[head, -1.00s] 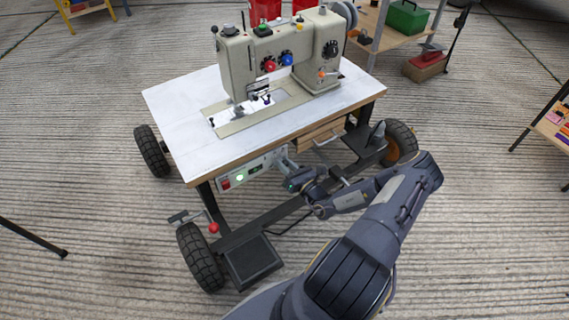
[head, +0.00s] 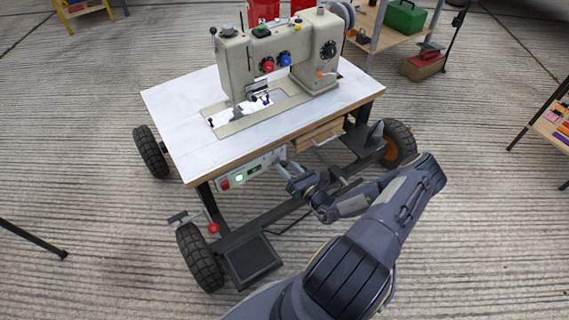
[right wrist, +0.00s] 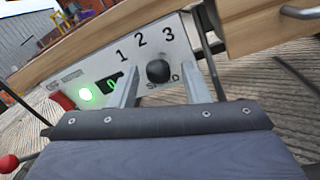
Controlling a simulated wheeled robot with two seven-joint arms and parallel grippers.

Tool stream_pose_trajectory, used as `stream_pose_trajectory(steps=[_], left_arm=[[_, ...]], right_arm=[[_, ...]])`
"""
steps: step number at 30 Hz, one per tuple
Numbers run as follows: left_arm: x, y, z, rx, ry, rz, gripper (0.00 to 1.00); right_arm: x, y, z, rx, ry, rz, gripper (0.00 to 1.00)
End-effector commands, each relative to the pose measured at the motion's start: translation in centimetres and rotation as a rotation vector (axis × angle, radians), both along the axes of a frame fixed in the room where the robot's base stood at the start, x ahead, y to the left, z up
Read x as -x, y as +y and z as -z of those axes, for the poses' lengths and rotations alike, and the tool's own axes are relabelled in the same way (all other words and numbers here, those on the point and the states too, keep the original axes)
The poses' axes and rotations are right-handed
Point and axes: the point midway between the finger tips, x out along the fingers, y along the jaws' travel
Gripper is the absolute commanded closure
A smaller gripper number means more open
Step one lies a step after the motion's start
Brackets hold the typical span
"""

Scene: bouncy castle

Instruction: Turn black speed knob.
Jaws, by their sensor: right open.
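The black speed knob (right wrist: 158,71) is a small round knob on the white control panel (right wrist: 140,55), above the partly covered word "SPEED" and below the numbers 1, 2 and 3. My right gripper (right wrist: 160,85) is open, with one finger to each side of the knob in the right wrist view. I see gaps between the fingers and the knob; depth is hard to judge. In the head view my right gripper (head: 285,168) is at the right end of the panel (head: 245,173), and the knob cannot be made out there. My left gripper is not in view.
The panel hangs under the front edge of a wheeled sewing machine table (head: 175,115). A lit green button (right wrist: 86,94) and red switch (right wrist: 62,101) are left of the knob. A wooden drawer (head: 318,135) with a metal handle is close on the right.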

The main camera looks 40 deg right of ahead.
Motion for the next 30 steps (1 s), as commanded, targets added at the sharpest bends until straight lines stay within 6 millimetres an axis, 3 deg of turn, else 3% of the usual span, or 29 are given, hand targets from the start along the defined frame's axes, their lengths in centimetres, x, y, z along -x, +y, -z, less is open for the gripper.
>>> stream_pose_trajectory(steps=[6,11,30], left_arm=[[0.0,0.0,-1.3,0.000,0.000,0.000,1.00],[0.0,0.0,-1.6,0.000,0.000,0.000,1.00],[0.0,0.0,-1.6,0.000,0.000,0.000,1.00]], right_arm=[[3.9,-0.1,0.1,-0.001,0.002,0.003,0.57],[5.4,0.0,0.3,-0.001,0.002,0.001,0.57],[5.7,0.1,0.2,0.002,-0.001,-0.004,0.57]])
